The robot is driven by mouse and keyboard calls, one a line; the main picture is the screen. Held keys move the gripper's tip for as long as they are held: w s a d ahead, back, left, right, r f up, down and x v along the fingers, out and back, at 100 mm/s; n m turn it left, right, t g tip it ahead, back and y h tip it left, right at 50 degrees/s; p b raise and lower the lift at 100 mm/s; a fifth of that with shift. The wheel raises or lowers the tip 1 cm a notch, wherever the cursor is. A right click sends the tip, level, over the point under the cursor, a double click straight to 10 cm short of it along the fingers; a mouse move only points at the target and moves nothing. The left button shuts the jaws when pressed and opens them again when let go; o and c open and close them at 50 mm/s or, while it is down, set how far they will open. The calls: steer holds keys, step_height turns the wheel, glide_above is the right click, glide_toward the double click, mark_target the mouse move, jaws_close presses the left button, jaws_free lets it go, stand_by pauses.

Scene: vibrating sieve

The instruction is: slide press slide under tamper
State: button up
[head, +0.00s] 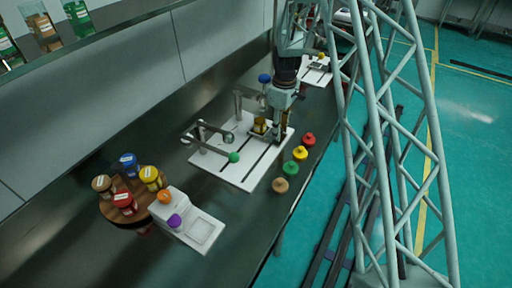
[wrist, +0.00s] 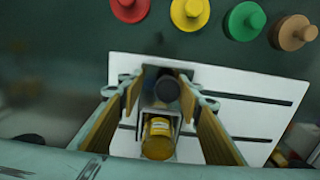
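The white press board (head: 232,172) has dark slots and lies on the dark bench; its white surface also shows in the wrist view (wrist: 240,82). A grey bracket-like piece, likely the press slide (wrist: 146,75), stands on it with a dark round part and a yellow-labelled jar (wrist: 158,138). The jar shows small in the head view (head: 260,126).
Red (head: 309,139), yellow (head: 300,153), green (head: 290,168) and brown (head: 280,185) knobbed pieces line the bench's front edge. A round wooden rack (head: 112,205) with several jars and a white device (head: 190,230) stand at lower left. Bench between them is clear.

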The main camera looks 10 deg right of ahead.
steer(key=shift+w+d, duration=1)
steer(key=shift+w, duration=0.1)
steer(key=o, duration=1.2)
step_height(320, 180, up, 9)
steer(key=p, duration=0.4)
stand_by(0.6)
steer(key=shift+r, duration=0.1)
stand_by(0.4)
